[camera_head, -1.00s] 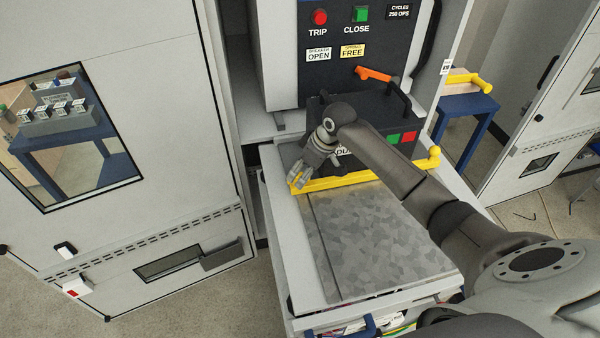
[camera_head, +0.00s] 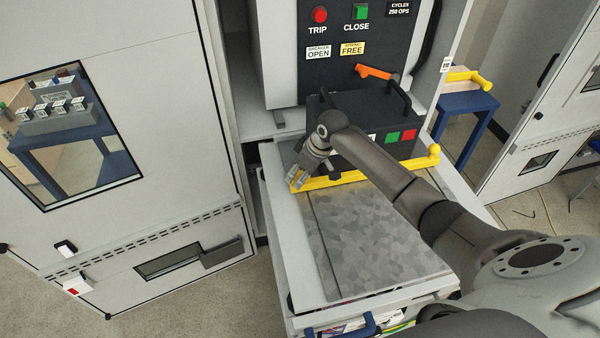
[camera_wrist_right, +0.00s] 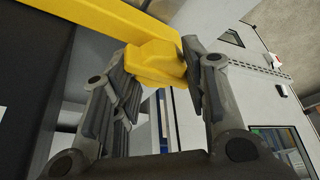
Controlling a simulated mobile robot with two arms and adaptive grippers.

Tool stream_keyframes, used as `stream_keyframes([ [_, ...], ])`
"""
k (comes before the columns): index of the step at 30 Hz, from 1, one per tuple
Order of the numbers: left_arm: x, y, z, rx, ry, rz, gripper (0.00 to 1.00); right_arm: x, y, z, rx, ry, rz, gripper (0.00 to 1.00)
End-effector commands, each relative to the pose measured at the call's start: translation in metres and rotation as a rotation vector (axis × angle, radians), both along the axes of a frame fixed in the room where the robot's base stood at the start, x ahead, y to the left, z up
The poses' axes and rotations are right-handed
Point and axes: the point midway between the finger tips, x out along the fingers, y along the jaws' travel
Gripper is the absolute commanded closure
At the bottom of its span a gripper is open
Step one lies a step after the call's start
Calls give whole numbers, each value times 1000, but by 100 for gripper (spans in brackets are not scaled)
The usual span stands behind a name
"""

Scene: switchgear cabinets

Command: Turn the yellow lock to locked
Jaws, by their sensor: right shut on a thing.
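The yellow lock is a long yellow bar (camera_head: 370,170) lying across the light-grey truck in front of the dark breaker panel. It has a knob at its right end. My right gripper (camera_head: 298,184) is at the bar's left end. In the right wrist view, the fingers of the right gripper (camera_wrist_right: 160,75) are shut on the yellow block (camera_wrist_right: 155,65) at the bar's end, one finger on each side. My right arm hides part of the panel behind the bar. My left gripper is not in view.
The dark breaker panel has a red TRIP button (camera_head: 320,15), a green CLOSE button (camera_head: 360,11) and an orange handle (camera_head: 373,73). A grey cabinet (camera_head: 130,130) stands close on the left. A blue table (camera_head: 470,104) with another yellow handle (camera_head: 468,78) stands at the right.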

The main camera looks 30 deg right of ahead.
Motion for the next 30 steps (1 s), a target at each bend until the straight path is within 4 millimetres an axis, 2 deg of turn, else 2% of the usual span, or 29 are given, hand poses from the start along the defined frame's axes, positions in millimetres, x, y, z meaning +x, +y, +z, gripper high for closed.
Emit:
stream_keyframes([
  [5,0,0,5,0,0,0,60,0,0,2,-1,0,-19,83],
  [11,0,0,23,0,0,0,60,-1,1,5,0,2,-100,83],
  [21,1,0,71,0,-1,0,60,-1,4,7,2,4,-383,83],
  [30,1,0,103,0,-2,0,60,-1,6,5,2,3,-669,83],
])
